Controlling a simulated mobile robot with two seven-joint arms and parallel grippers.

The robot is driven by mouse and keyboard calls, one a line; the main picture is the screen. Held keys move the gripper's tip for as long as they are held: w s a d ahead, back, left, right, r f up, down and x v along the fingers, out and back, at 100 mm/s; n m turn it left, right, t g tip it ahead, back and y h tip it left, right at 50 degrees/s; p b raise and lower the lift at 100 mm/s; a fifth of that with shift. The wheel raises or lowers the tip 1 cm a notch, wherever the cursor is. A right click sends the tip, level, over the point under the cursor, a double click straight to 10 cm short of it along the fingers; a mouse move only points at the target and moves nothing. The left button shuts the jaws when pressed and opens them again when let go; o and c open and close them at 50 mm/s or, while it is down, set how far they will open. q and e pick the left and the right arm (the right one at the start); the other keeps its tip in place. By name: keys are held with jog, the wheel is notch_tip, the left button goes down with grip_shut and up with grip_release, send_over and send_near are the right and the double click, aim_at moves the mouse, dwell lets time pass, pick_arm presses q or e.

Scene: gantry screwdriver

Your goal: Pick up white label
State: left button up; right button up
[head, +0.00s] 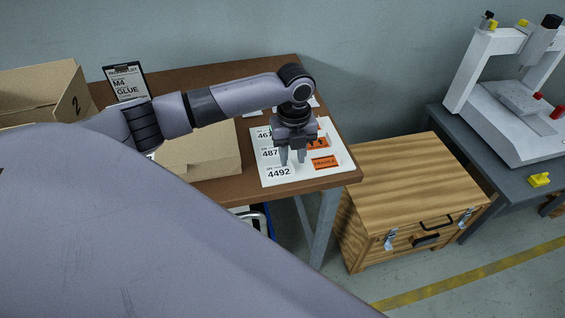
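A white sheet (318,176) lies near the right end of the brown table. On its left side are white labels with black numbers: one reading 4492 (279,172) at the front, one starting 487 (269,153) in the middle, and one starting 46 (264,134) at the back. Orange labels (324,162) are on its right side. My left gripper (292,158) points down over the middle of the sheet, its two fingers apart with nothing visible between them. It partly covers the middle and back labels. I cannot tell its exact height above the sheet. My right gripper is not in view.
A cardboard box (205,152) lies beside the sheet, and a larger box marked 2 (45,90) stands at the left. A clipboard (126,83) stands at the back. A wooden chest (400,180) stands right of the table. A white gantry machine (510,115) is farther right.

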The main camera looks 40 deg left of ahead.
pick_arm(q)
jog(key=shift+f, duration=0.95)
grip_shut()
jog(key=shift+r, duration=0.15)
